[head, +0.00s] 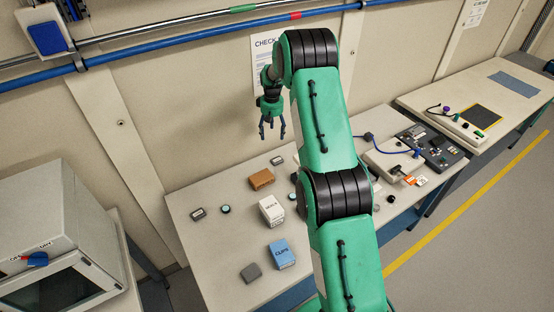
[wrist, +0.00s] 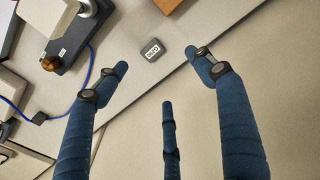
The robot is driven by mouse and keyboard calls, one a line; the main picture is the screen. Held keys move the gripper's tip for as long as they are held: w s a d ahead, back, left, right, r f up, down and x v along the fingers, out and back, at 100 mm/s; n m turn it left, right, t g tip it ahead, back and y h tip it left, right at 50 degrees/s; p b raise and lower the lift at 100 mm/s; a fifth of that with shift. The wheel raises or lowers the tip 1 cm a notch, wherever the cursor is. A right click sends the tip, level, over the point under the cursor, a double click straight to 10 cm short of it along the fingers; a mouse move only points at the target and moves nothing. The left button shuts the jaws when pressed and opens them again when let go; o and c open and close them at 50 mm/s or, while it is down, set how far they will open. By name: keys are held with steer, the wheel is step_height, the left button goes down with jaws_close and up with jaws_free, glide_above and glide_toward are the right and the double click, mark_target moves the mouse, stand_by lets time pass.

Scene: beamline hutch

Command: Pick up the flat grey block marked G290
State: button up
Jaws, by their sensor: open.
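A small flat grey block with a white label (wrist: 152,51) lies on the table just beyond my fingertips in the wrist view. Its label is too small to read surely. It appears to be the grey block near the wall edge of the table (head: 277,160) in the head view. Another small labelled grey block (head: 198,214) lies at the table's left, its label also unreadable. A plain-looking dark grey block (head: 250,272) lies at the front. My gripper (head: 271,137) is open and empty, pointing down above the back of the table; its spread fingers also show in the wrist view (wrist: 162,72).
A brown block (head: 261,179), a white box (head: 271,209) and a blue box (head: 282,254) stand on the table (head: 222,246). Instruments with a blue cable (head: 392,164) lie to the right. The wall is close behind my gripper. My arm hides part of the table.

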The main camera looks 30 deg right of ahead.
steer(key=p, duration=0.1)
glide_above(278, 160)
step_height(278, 160, down, 6)
steer(key=shift+w+a+f, duration=0.15)
steer(key=shift+f, duration=0.05)
steer(key=shift+f, duration=0.15)
steer(key=shift+f+p, duration=0.4)
steer(key=shift+f, duration=3.7)
steer(key=shift+f, duration=0.15)
steer(key=shift+f+p, duration=0.35)
steer(key=shift+f, duration=2.1)
steer(key=c, duration=1.4)
